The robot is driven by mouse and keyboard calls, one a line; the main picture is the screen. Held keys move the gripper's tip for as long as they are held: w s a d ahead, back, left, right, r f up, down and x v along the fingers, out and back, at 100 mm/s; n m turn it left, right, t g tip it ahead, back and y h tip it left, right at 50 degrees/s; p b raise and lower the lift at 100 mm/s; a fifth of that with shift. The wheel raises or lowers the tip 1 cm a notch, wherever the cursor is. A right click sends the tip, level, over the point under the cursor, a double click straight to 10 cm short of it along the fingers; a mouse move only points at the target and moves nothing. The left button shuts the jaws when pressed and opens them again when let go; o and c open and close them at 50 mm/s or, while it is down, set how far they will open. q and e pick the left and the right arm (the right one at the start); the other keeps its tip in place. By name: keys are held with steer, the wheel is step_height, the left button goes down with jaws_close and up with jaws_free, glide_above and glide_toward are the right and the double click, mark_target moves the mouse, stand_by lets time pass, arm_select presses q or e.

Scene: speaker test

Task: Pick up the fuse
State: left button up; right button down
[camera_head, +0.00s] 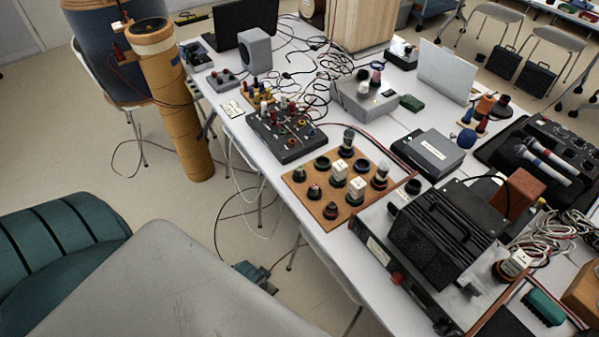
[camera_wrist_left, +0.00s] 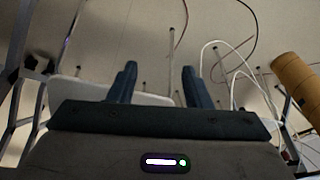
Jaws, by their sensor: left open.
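I cannot tell for sure which item is the fuse. A brown board (camera_head: 318,212) on the white table carries several black round sockets, some with white blocks (camera_head: 357,186) or upright glass-like pieces (camera_head: 380,174) in them. These are too small to name with certainty. My left gripper (camera_wrist_left: 157,78) shows in the left wrist view, open with nothing between its two dark fingers. It is over floor, cables and metal legs there, with none of the board's parts in that view. Neither gripper shows in the head view.
The white table (camera_head: 225,115) is crowded. A black unit with coloured knobs (camera_head: 285,135) stands behind the board, and a large black device (camera_head: 440,235) stands to its right. Loose cables (camera_head: 320,75) lie at the back. A tall orange-brown cylinder (camera_head: 180,110) stands left of the table.

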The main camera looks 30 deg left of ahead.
arm_select(q)
steer(key=w+r+t, duration=0.2)
steer(key=w+r, duration=0.1)
steer(key=r, duration=0.8)
steer(key=t+h, duration=0.2)
steer(key=t, duration=0.7)
glide_toward(298, 169)
steer(key=w, duration=0.2)
steer(key=x, duration=0.4)
steer(key=shift+w+d+f, duration=0.15)
steer(key=shift+f, duration=0.3)
steer(key=shift+p+x, duration=0.45)
steer(key=shift+x, duration=2.55)
steer(key=shift+c, duration=0.7)
jaws_close()
